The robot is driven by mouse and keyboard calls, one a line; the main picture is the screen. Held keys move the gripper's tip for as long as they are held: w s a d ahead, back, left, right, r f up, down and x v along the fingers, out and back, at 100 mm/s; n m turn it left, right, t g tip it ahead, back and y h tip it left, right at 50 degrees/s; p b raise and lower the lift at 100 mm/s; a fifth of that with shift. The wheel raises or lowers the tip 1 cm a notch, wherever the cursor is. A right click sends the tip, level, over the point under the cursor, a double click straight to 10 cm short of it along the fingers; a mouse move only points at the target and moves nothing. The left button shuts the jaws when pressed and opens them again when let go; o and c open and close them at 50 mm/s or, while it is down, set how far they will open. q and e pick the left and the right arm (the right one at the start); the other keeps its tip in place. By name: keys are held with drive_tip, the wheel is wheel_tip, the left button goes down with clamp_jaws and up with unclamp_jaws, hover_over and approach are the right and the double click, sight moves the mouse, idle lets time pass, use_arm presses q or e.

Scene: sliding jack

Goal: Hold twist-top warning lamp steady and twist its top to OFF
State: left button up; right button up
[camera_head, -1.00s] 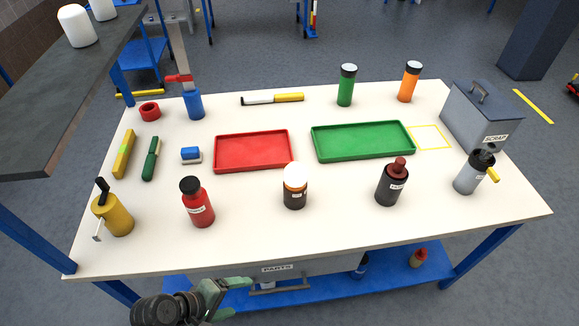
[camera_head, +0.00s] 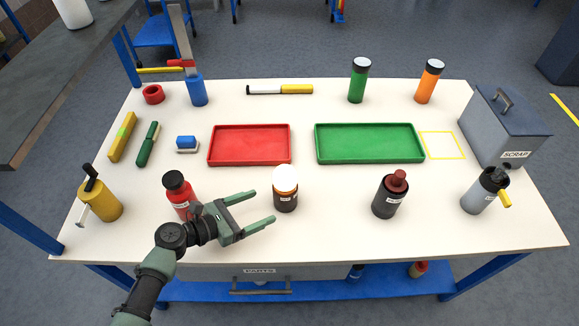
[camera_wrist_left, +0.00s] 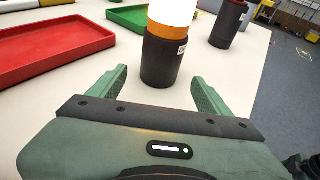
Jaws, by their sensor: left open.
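The warning lamp (camera_head: 285,190) stands upright near the front middle of the table. It has a white top, an orange band and a dark base with a small label. In the left wrist view the lamp (camera_wrist_left: 161,60) is straight ahead, between the lines of the fingers and just beyond their tips. My left gripper (camera_head: 264,207) is open and empty, to the left of the lamp, with its fingers pointing at it. The gripper also shows in the left wrist view (camera_wrist_left: 158,84). My right gripper is not in view.
A red bottle (camera_head: 179,193) stands close behind my left gripper. A dark bottle (camera_head: 390,196) and a grey canister (camera_head: 482,193) stand to the right. A red tray (camera_head: 249,160) and a green tray (camera_head: 369,159) lie behind the lamp. The scrap bin (camera_head: 503,128) is at the right.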

sight(275, 201)
use_arm(q)
drive_tip(key=b+x, duration=0.1)
drive_tip(key=x, duration=0.1)
drive_tip(key=shift+w+d+f, duration=0.1)
drive_tip(key=shift+d+f, duration=0.1)
drive_tip(key=b+x, duration=0.1)
drive_tip(key=x, duration=0.3)
drive_tip(key=shift+w+d, duration=0.25)
drive_tip(key=shift+d, duration=0.05)
drive_tip(key=shift+b+x, duration=0.3)
drive_tip(key=shift+x, duration=0.45)
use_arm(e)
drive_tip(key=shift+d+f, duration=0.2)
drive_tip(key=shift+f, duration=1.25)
use_arm(q)
drive_tip(key=c, duration=1.1)
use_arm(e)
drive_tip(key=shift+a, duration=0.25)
